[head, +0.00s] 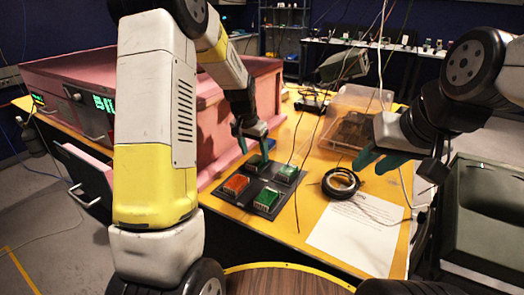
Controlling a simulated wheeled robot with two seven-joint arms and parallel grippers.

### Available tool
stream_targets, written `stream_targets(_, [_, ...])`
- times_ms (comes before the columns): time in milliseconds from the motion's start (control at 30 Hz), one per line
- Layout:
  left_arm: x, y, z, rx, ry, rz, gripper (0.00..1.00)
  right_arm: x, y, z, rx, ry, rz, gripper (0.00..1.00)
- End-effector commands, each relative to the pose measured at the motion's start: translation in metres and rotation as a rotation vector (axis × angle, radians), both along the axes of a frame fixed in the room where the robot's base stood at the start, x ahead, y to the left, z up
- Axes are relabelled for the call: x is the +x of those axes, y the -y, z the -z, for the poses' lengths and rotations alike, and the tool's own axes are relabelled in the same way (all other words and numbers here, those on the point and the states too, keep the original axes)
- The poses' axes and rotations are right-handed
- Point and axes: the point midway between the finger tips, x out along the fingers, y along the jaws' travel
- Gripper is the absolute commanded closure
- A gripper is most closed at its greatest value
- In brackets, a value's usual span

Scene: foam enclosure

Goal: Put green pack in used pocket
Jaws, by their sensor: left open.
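A black tray (250,190) with several pockets lies on the yellow table. A green pack (287,172) sits in its right back pocket and another green pack (266,198) in its front pocket. An orange-red pack (235,186) sits in the left pocket. A dark green shape shows in the back pocket, partly hidden; I cannot tell if it is a pack. No pocket label is readable. My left gripper (252,145) is open, fingers pointing down just above that back pocket. My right gripper (378,161) is open and empty, right of the tray above the table.
A pink foam box (225,115) stands left of and behind the tray. A black cable coil (340,183) and a white sheet (355,235) lie to its right. A clear bin (345,115) stands behind my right gripper. Thin cables hang near the tray.

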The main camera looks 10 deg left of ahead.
Motion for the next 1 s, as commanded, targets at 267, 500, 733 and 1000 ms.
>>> stream_targets(267, [-0.015,-0.006,-0.06,0.0,0.003,0.0,0.35,0.0,0.0,0.0,0.0,0.0,0.0,0.68])
stream_targets(500, [-0.022,-0.009,-0.086,0.0,0.001,0.0,0.35,0.0,0.0,0.0,0.0,0.0,0.0,0.68])
stream_targets(733, [-0.056,-0.011,-0.122,-0.026,0.038,-0.042,0.35,0.0,0.0,0.0,0.0,0.0,0.0,0.68])
stream_targets(1000, [-0.151,-0.012,-0.176,-0.099,0.12,-0.149,0.35,0.0,0.0,0.0,0.0,0.0,0.0,0.68])
